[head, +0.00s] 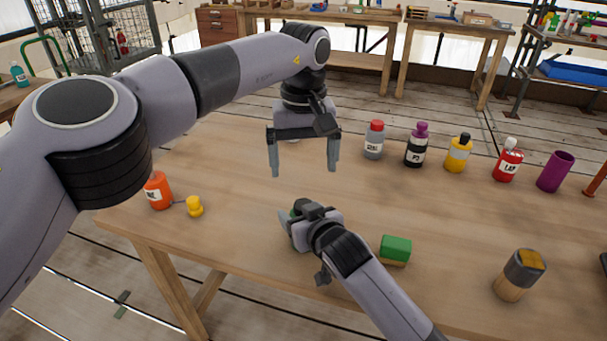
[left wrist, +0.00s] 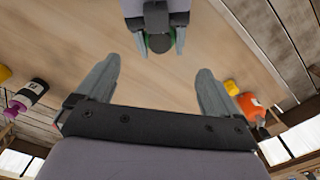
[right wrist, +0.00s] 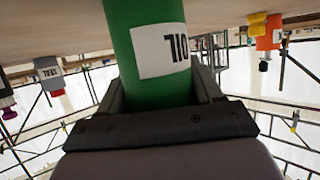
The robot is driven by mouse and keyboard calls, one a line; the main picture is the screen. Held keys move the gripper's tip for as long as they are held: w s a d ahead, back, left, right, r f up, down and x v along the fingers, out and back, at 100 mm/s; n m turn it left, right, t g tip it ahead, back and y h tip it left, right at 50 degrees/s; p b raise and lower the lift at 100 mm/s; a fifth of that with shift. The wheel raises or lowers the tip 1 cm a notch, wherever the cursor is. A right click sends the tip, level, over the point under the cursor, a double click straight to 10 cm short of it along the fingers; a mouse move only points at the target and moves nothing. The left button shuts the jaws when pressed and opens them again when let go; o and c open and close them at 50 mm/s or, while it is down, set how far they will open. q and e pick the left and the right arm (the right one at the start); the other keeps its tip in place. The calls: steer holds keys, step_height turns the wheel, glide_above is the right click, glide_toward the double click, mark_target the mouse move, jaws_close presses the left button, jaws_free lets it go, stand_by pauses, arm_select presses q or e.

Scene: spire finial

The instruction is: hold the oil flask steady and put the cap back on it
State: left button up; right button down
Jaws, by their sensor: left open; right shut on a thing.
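The oil flask is a green bottle with a white label, clearest in the right wrist view (right wrist: 155,60). My right gripper (head: 292,222) is shut around it near the table's front edge, and mostly hides it in the head view. In the left wrist view a dark round top (left wrist: 159,43) shows over the green; I cannot tell whether it is the bare neck or a cap. My left gripper (head: 304,168) is open and empty above the table, behind the right gripper, and its fingers (left wrist: 158,70) point down. I cannot identify a separate cap for the flask.
An orange bottle (head: 157,192) and a small yellow object (head: 195,207) stand at the left. Several bottles, including a grey one (head: 374,142), and a purple cup (head: 555,172) line the back right. A green block (head: 396,249) and a brush (head: 520,274) are front right. The table's middle is clear.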

arm_select(q)
step_height(320, 180, up, 3)
steer(key=shift+f, duration=0.1)
arm_select(e)
steer(key=shift+c, duration=0.5)
jaws_free()
steer(key=shift+s, duration=0.15)
arm_select(q)
steer(key=shift+r, duration=0.25)
arm_select(e)
steer(key=v, duration=0.7)
steer(key=shift+d, duration=0.1)
